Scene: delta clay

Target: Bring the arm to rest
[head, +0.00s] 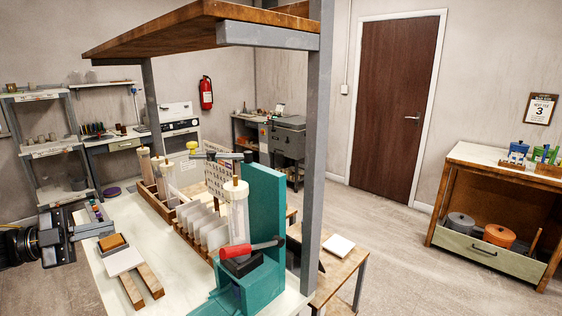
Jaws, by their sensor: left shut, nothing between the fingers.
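My left gripper (92,230) reaches in from the left edge, at the left side of the white-topped workbench (150,290). Its fingers are shut and hold nothing. It is beside a brown block on a white slab (122,260), and I cannot tell whether it touches the bench. My right gripper is not in view.
A teal press (262,215) with a red-handled lever stands on the bench, near a grey post (318,150) that carries a wooden shelf (190,25). White upright plates (200,225) stand behind the slab. The floor (400,250) to the right is clear.

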